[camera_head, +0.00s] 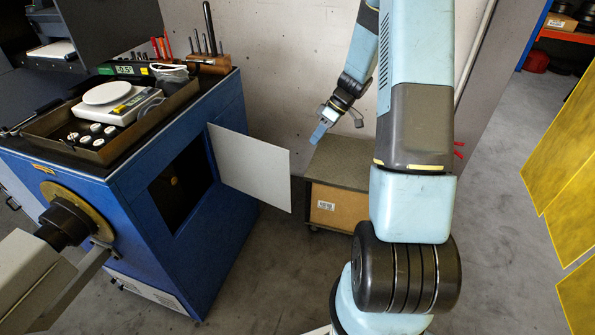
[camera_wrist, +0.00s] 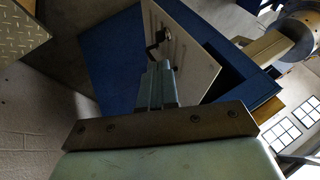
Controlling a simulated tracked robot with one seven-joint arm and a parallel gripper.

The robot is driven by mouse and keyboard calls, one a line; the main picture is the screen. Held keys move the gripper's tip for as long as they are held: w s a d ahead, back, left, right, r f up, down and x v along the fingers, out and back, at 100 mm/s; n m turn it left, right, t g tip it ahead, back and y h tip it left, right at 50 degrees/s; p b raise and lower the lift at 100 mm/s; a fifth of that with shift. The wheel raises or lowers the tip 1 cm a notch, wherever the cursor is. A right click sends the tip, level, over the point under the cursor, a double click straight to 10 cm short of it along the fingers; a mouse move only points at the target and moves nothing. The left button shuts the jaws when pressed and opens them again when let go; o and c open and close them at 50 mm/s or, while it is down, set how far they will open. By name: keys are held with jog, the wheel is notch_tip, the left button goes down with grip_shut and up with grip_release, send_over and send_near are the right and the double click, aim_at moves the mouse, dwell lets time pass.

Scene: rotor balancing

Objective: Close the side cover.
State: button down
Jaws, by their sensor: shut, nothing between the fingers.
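The side cover (camera_head: 250,165) is a flat pale panel on the side of the blue cabinet (camera_head: 225,115). It stands open, swung out to the right of a dark square opening (camera_head: 180,185). In the wrist view the cover (camera_wrist: 185,45) shows a dark handle or latch (camera_wrist: 158,40) on its face. My gripper (camera_head: 320,132) is to the right of the cover in the head view, apart from it and pointing down. In the wrist view my gripper (camera_wrist: 155,72) has its fingers together, with the tips over the lower part of the handle. I cannot tell whether they touch it.
A tray (camera_head: 100,150) with a scale (camera_head: 115,98) and several small weights sits on the cabinet top. A cardboard box (camera_head: 335,205) under a grey top stands behind my arm. Yellow panels (camera_head: 560,160) stand at the right. Floor in front of the opening is clear.

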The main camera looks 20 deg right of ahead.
notch_tip(320, 180, down, 2)
send_near(287, 182)
notch_tip(287, 182, down, 5)
jog(key=w+a, duration=0.1)
jog(key=w, duration=0.1)
jog(key=shift+s+a+r, duration=0.15)
jog(key=shift+s+a, duration=0.5)
jog(key=shift+a, duration=0.05)
